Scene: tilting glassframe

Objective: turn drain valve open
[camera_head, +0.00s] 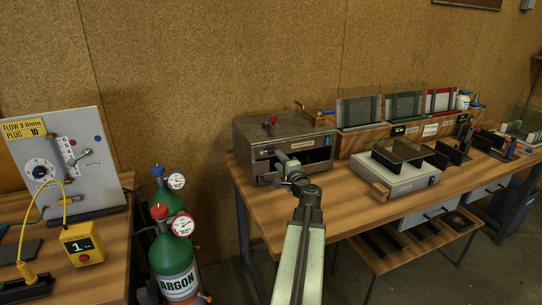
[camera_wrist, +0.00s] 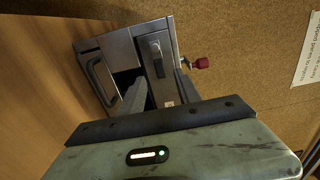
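No part is marked as the drain valve, so I cannot tell for sure which one it is. A grey metal box (camera_head: 250,150) stands at the left end of the bench, with a red knob (camera_head: 272,118) on top. In the wrist view the box (camera_wrist: 122,48) appears turned sideways, with a dark handle (camera_wrist: 97,82), a small lever-like fitting (camera_wrist: 157,48) on a dark panel and the red knob (camera_wrist: 202,62) beyond. My gripper (camera_wrist: 160,80) is open, its fingers apart before that panel. In the head view my gripper (camera_head: 288,168) is at the box front, partly hiding it.
A brass fitting (camera_head: 323,112) sits at the box's rear right corner. A grey unit with a dark glass plate (camera_head: 398,151) stands to the right. Framed panels (camera_head: 404,105) line the back. Argon cylinders (camera_head: 178,270) and a control panel (camera_head: 62,160) are at left.

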